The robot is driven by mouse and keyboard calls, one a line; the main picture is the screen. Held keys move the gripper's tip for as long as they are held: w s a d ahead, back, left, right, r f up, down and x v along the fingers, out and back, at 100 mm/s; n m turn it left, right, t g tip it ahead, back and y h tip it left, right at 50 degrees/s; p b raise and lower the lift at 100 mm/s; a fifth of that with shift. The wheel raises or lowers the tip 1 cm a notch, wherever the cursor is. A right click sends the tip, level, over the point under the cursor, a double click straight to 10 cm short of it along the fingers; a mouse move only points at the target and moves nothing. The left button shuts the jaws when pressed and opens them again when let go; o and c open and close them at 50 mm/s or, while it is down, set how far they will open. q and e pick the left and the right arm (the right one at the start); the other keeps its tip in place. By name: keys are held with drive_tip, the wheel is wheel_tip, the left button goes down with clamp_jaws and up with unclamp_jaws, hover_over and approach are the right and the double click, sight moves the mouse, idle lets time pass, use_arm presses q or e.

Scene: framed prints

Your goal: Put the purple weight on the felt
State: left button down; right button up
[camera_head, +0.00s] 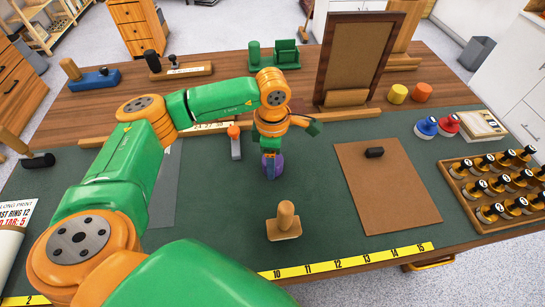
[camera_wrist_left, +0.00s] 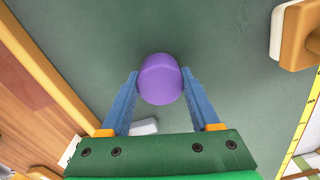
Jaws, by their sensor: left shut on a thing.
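My left gripper (camera_head: 271,160) is shut on the purple weight (camera_head: 276,166), over the middle of the green mat (camera_head: 330,240). In the left wrist view the purple weight (camera_wrist_left: 160,78) sits between the two blue fingers of the gripper (camera_wrist_left: 160,76), one on each side. I cannot tell whether its underside touches the mat. No surface is clearly marked as the felt. A flat brown sheet (camera_head: 385,205) lies to the right with a small black block on it. A grey sheet (camera_head: 165,190) lies to the left, partly hidden by my arm. My right gripper is not in view.
A wooden-handled block (camera_head: 285,222) stands in front of the weight. An orange-topped tool (camera_head: 234,142) is to its left. A picture frame (camera_head: 358,55) stands behind. Mat between weight and brown sheet is clear.

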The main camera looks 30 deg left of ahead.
use_arm(q)
drive_tip(key=shift+f, duration=0.15)
drive_tip(key=shift+c, duration=0.6)
unclamp_jaws()
drive_tip(key=shift+r, duration=0.4)
wheel_tip(320, 180, up, 12)
drive_tip(key=b, duration=0.1)
drive_tip(key=shift+f+b, duration=0.15)
drive_tip(key=shift+b, duration=0.2)
drive_tip(key=shift+s+f, duration=0.1)
